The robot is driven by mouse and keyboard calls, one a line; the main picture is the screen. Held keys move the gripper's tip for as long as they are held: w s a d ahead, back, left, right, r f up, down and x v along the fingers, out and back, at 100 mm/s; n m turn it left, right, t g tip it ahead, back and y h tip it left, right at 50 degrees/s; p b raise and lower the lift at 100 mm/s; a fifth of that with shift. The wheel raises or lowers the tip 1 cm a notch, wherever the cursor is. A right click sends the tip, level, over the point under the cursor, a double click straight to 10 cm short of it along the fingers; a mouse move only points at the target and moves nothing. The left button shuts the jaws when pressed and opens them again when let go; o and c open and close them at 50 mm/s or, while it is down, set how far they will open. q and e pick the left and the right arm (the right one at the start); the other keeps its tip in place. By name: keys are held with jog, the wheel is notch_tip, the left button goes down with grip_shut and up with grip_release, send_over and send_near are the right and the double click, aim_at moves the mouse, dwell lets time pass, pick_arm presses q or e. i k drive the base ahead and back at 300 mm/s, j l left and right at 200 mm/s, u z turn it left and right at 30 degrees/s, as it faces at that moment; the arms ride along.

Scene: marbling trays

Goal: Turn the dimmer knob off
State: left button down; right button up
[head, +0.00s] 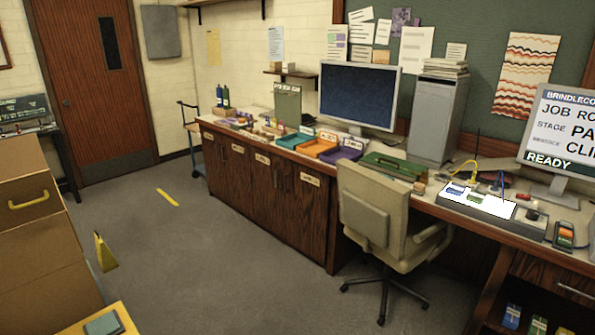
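A long grey light box (528,226) lies on the counter at the right, with a bright white top panel and small coloured cards on it. At its right end is a small dark round knob (533,214), which looks like the dimmer knob. It is too small to read its setting. The panel is lit. Neither of my grippers is in view.
An office chair (366,218) stands before the counter, left of the light box. A monitor (565,130) stands behind the box. A handheld device (564,235) lies right of the knob. Brown boxes (30,240) stand at the left. The middle floor is open.

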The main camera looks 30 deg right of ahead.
aim_at(531, 214)
jog(key=l+z, duration=0.1)
jog(key=z, duration=2.55)
